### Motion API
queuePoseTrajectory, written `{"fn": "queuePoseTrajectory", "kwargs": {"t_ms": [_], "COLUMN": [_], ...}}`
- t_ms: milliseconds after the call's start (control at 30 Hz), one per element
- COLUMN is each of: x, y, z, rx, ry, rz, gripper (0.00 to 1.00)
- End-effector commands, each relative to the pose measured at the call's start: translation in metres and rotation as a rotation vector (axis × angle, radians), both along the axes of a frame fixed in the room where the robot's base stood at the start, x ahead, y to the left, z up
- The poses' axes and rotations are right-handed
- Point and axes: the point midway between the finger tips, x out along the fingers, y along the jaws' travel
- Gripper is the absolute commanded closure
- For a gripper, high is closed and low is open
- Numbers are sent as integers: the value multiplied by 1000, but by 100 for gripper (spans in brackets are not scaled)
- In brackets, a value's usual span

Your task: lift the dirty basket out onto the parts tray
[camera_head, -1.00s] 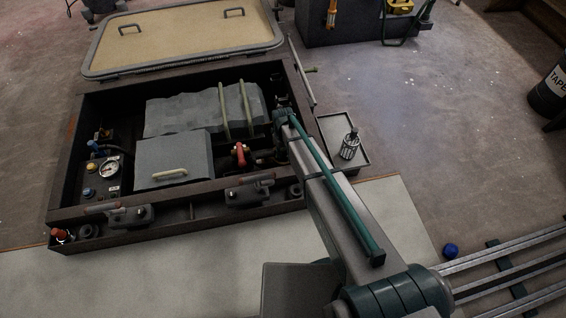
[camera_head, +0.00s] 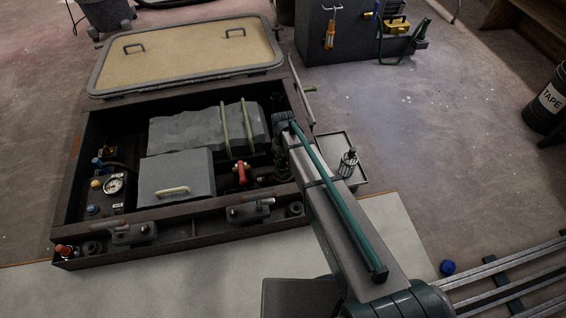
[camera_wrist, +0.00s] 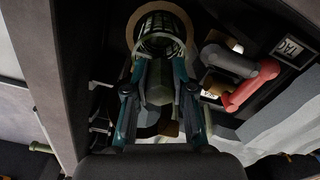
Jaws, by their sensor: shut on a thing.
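In the wrist view my gripper (camera_wrist: 162,62) is shut on the dirty basket (camera_wrist: 160,43), a dark greenish mesh cylinder between the fingertips. A pale tan ring (camera_wrist: 183,22) surrounds the basket's far end; I cannot tell how far the basket is in or out of it. In the head view my arm reaches over the right end of the open engine box, and the gripper and held basket are mostly hidden in its dark interior. The parts tray (camera_head: 360,178) lies right of the box, partly behind my arm. Another mesh basket (camera_head: 347,163) stands upright on it.
A red-handled valve (camera_wrist: 250,86) is close to the right of the gripper; it also shows in the head view (camera_head: 242,172). The dark box wall (camera_wrist: 48,70) is close on the left. Grey covers (camera_head: 176,178) fill the box's middle. The hatch lid (camera_head: 190,55) lies open behind.

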Motion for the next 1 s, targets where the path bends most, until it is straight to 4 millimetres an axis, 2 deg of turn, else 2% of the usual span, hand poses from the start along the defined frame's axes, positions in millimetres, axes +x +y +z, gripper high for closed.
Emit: {"fn": "queuePoseTrajectory", "kwargs": {"t_ms": [33,600,800,1000], "x": [0,0,0,0], "y": [0,0,0,0], "z": [16,146,177,191], "rx": [0,0,0,0], "ry": [-2,-2,-2,0], "rz": [0,0,0,0], "gripper": [100,100,100,100]}}
